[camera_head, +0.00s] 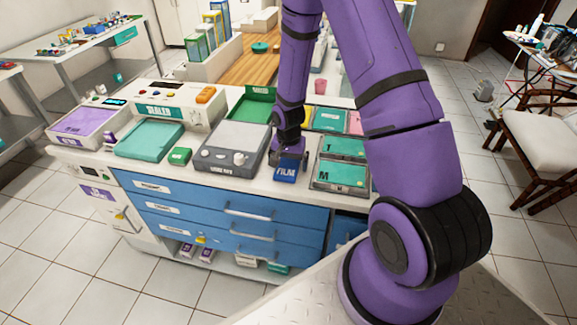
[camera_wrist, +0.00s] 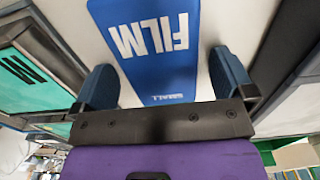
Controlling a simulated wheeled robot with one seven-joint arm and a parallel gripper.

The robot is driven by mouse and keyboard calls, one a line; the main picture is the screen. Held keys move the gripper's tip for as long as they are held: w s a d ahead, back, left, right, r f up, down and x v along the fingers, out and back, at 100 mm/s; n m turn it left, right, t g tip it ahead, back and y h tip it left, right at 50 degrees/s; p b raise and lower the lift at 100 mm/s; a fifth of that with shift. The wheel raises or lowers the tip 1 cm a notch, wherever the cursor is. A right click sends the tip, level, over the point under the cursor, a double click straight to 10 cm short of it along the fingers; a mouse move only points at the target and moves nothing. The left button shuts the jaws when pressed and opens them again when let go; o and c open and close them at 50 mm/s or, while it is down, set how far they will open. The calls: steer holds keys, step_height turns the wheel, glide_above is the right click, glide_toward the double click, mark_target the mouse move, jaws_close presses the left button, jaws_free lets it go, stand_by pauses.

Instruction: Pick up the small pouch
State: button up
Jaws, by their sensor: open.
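A small blue pouch (camera_head: 286,172) with white lettering "FILM" lies on the white counter top near its front edge. In the wrist view the same blue pouch (camera_wrist: 152,45) fills the top middle, with "FILM" and "SMALL" on it. My gripper (camera_head: 290,158) is just above and behind the pouch in the head view. In the wrist view my gripper (camera_wrist: 165,80) is open, with one blue-grey finger on each side of the pouch's near end. I cannot tell whether the fingers touch it.
A grey scale-like device (camera_head: 232,146) stands left of the pouch. Teal trays marked "T" (camera_head: 342,147) and "M" (camera_head: 342,174) lie to the right. A green box (camera_head: 180,156) and a teal-topped case (camera_head: 150,139) are further left. Blue drawers (camera_head: 220,214) are below the counter.

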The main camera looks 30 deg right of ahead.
steer(key=shift+c, duration=0.5)
steer(key=c, duration=0.9)
steer(key=shift+o, duration=0.2)
